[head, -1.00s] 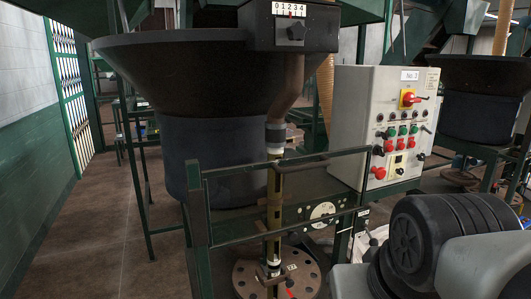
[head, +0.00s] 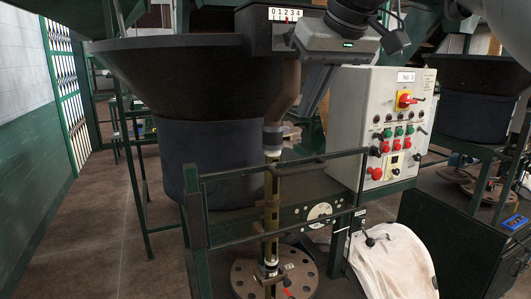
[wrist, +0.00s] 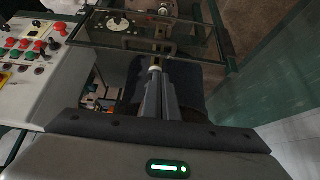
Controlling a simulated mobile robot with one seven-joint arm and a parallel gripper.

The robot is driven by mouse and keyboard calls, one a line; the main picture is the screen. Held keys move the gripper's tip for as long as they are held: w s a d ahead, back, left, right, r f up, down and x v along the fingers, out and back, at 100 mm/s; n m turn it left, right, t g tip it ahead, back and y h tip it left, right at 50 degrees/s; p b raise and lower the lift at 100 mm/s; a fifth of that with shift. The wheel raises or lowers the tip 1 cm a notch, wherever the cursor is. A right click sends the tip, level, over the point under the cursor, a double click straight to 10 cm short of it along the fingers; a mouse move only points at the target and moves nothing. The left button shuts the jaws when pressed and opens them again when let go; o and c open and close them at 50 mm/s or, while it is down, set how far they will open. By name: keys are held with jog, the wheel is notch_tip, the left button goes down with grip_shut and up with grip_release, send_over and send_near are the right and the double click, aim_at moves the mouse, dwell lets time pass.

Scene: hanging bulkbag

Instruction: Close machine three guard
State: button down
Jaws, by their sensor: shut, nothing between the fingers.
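The No. 3 machine has a green-framed clear guard panel (head: 238,175) at its front, with a dark handle on its top bar. The guard also shows in the wrist view (wrist: 215,42), above and past my fingertips. I cannot tell how far open it stands. My gripper (head: 303,111) is shut and empty. It points down beside the hopper's outlet pipe (head: 284,95), above the guard's top bar and apart from the handle. In the wrist view my gripper (wrist: 156,64) shows its fingers pressed together.
The control box (head: 390,125) marked No. 3 stands right of my gripper, with red, green and black controls. The big dark hopper (head: 175,75) fills the left. A round bolted flange (head: 248,275) lies below the guard. A white sack (head: 395,262) sits lower right. The left floor is clear.

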send_over(293, 171)
notch_tip(293, 171, down, 8)
jog(key=f, duration=0.4)
jog(key=shift+s, duration=0.35)
